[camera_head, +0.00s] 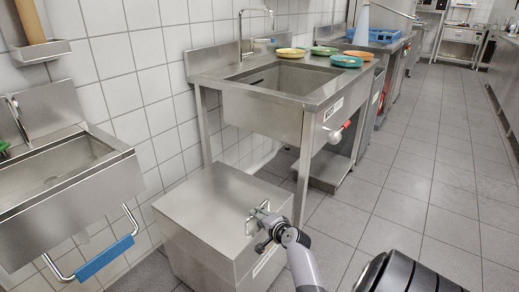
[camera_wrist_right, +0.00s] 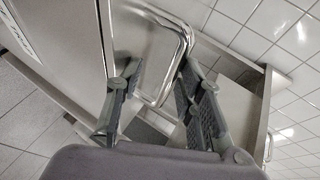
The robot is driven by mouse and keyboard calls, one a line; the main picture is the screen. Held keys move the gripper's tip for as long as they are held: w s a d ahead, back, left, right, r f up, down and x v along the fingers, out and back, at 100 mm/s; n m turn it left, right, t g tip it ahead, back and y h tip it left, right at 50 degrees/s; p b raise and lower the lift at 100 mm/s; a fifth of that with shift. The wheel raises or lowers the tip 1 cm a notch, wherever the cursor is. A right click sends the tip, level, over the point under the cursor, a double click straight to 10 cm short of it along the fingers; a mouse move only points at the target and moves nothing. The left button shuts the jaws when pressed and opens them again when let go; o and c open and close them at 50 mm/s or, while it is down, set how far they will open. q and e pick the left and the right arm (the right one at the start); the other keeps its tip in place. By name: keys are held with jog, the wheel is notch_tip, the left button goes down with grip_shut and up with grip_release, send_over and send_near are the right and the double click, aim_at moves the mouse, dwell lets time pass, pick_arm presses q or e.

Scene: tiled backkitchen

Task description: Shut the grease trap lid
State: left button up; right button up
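The grease trap (camera_head: 205,240) is a steel box on the floor in front of the sink. Its lid (camera_head: 205,195) looks flat and level on top in the head view; whether a small gap stays at the rim I cannot tell. My right gripper (camera_head: 259,216) is at the lid's right edge. In the wrist view a bent metal handle (camera_wrist_right: 150,12) runs by the fingertips of my right gripper (camera_wrist_right: 158,68). The fingers are apart, one at each side of the handle's lower part, and contact is unclear. My left gripper is not in view.
A steel sink table (camera_head: 285,80) with several coloured plates (camera_head: 346,61) stands behind the trap. A small hand basin (camera_head: 60,175) with a blue-gripped bar (camera_head: 104,259) is on the left wall. The tiled floor (camera_head: 425,165) at right is clear.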

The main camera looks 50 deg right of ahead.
jog(key=shift+s+a+f, duration=0.15)
jog(key=shift+f, duration=0.05)
jog(key=v, duration=1.1)
jog(key=shift+s+r, duration=0.3)
jog(key=shift+r, duration=0.1)
